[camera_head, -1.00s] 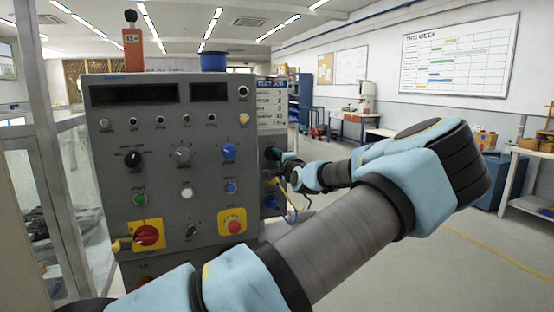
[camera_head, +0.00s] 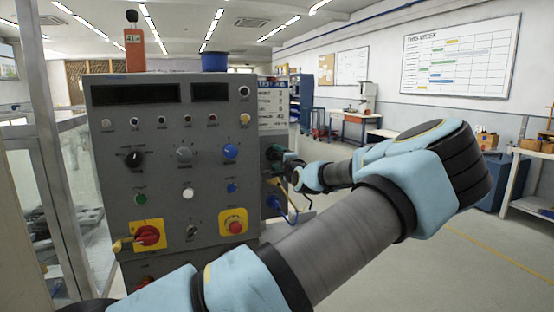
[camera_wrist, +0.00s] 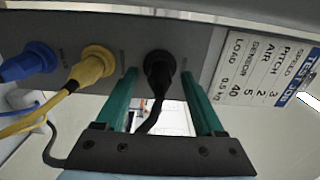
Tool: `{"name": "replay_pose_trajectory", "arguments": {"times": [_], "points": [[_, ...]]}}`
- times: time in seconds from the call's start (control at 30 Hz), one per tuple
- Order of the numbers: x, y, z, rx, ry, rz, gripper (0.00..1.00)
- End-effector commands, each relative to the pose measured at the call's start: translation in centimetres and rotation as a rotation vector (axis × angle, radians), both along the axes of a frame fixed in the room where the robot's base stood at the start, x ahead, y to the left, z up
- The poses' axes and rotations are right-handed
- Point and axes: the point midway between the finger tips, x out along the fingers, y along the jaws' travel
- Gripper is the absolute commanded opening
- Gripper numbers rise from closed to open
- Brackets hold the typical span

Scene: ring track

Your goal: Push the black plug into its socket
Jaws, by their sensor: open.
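The black plug (camera_wrist: 160,72) is at the side face of the grey panel in the wrist view, with its black cable curving down toward me. Its body is against the panel around its socket; the socket opening is hidden, so I cannot tell how deep it sits. My gripper (camera_wrist: 159,76) is open, with one green finger on each side of the plug and visible gaps between. In the head view my gripper (camera_head: 284,160) is at the panel's right side, and the plug cannot be made out there.
A yellow plug (camera_wrist: 92,66) and a blue plug (camera_wrist: 32,62) sit to the left of the black one, with cables hanging. A white label card (camera_wrist: 268,75) is on the right. The control panel (camera_head: 170,215) carries knobs and buttons. Open floor lies to the right.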

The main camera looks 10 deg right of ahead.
Motion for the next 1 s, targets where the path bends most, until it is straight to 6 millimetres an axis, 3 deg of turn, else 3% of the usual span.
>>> {"name": "replay_pose_trajectory", "arguments": {"times": [0.5, 0.7, 1.0], "points": [[-8.8, -1.3, -0.2, 0.001, -0.001, -0.003, 0.7], [-10.1, -1.4, -0.1, 0.0, -0.001, -0.001, 0.7], [-10.2, -1.3, 0.0, 0.0, 0.0, 0.0, 0.7]]}}
